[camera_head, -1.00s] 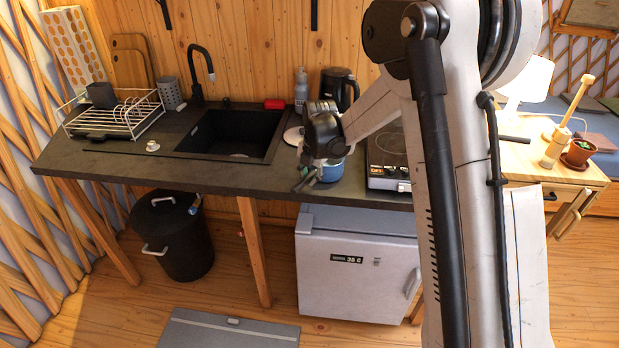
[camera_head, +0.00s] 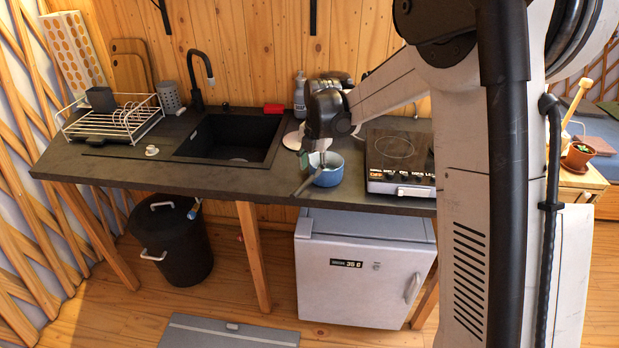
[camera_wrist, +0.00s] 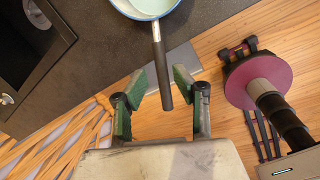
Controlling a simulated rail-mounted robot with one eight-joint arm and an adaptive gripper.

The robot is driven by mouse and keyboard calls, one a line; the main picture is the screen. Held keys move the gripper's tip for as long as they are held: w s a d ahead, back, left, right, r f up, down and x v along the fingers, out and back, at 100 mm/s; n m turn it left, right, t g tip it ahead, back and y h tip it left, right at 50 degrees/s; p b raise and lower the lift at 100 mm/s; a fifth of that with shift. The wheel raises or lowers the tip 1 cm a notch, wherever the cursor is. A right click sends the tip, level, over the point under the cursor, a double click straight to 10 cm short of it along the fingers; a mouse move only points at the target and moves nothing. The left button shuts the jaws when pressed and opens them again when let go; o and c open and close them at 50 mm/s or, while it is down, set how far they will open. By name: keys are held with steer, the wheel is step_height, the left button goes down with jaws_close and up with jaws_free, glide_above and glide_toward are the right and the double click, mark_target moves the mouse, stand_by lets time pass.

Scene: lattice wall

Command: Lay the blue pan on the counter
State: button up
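The blue pan (camera_head: 328,175) sits on the dark counter (camera_head: 220,180) near its front edge, left of the hob. Its handle (camera_head: 304,186) points toward the front left. In the wrist view the pan (camera_wrist: 150,8) is cut off at the top, and its dark handle (camera_wrist: 160,65) reaches down between my fingertips in the picture. My gripper (camera_wrist: 158,84) is open with its green-padded fingers spread, and neither pad appears to touch the handle. In the head view my gripper (camera_head: 316,158) is just above and behind the pan, partly overlapping it.
The hob (camera_head: 400,160) is right of the pan. The sink (camera_head: 230,137), a red item (camera_head: 273,108) and a soap bottle (camera_head: 300,95) are behind and left. The dish rack (camera_head: 115,118) stands far left. The front-left counter is clear. A fridge (camera_head: 362,280) is below.

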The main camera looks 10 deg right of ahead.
steer(key=s+d+r+m+t, duration=0.3)
steer(key=s+r+m, duration=1.1)
steer(key=s, duration=0.4)
steer(key=s+d+f+m+t, duration=0.1)
steer(key=s+d+m+t, duration=0.1)
steer(key=s+m, duration=1.1)
steer(key=s, duration=0.4)
steer(key=shift+s+f+m+h, duration=0.3)
steer(key=shift+f+h, duration=0.1)
steer(key=shift+f, duration=0.1)
step_height(320, 180, down, 4)
steer(key=b, duration=0.4)
steer(key=shift+f+b, duration=0.15)
steer(key=shift+b, duration=0.15)
